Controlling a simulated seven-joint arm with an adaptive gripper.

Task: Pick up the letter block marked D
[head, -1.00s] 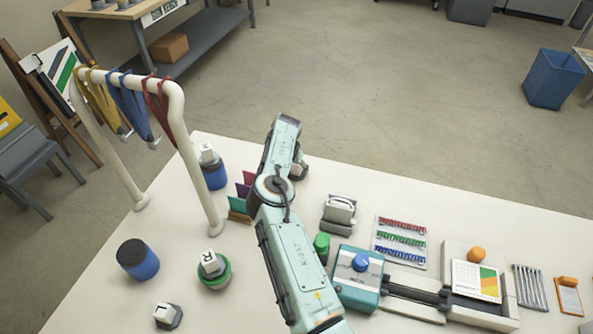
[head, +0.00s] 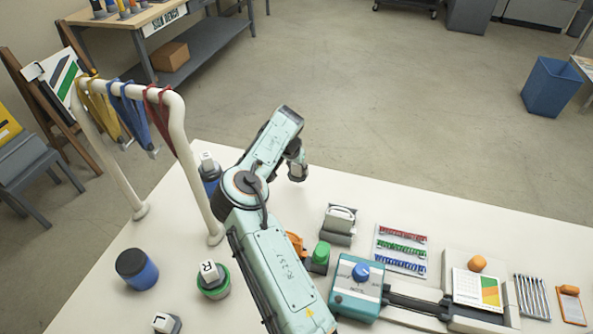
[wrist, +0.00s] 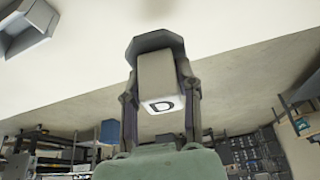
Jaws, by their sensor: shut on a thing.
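The letter block marked D (wrist: 160,103) sits between the two fingers of my gripper (wrist: 158,76) in the wrist view. It is grey with a white face showing a black D, and a dark many-sided base is at its far end. My gripper is shut on it. In the head view my gripper (head: 297,167) hangs at the end of the bent arm near the far edge of the white table (head: 385,195). I cannot make out the D block clearly there.
An R block (head: 209,271) sits on a green-rimmed jar, an L block (head: 165,323) on the table, another block (head: 207,160) on a blue jar. A white rack (head: 180,125) with hanging lanyards stands left. A laminator-like teal machine (head: 357,290) is right of my arm.

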